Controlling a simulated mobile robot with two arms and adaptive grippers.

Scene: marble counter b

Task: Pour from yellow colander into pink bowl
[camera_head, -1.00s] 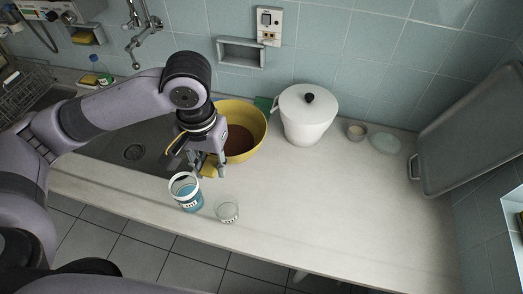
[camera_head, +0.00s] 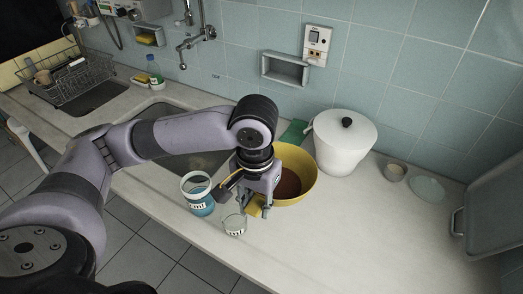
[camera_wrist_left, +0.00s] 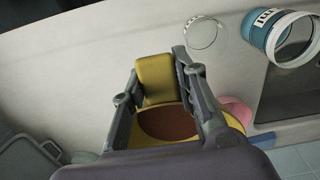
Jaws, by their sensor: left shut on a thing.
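The yellow colander (camera_head: 309,181), with brown contents, shows in the head view in front of the white pot. My left gripper (camera_head: 257,208) is at its near left side, shut on its yellow handle tab. In the left wrist view the tab (camera_wrist_left: 155,78) sits between the fingers of the gripper (camera_wrist_left: 160,85), with the colander's brown inside beyond it. A pink piece, likely the pink bowl (camera_wrist_left: 236,108), shows beside the colander's rim in the left wrist view. The rest of it is hidden, and the head view does not show it. My right gripper is out of view.
A blue-and-white ice tub (camera_head: 199,201) and a clear glass (camera_head: 235,226) stand just left of the gripper. The white lidded pot (camera_head: 345,150) and a green object (camera_head: 293,132) are behind the colander. The counter to the right is largely clear.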

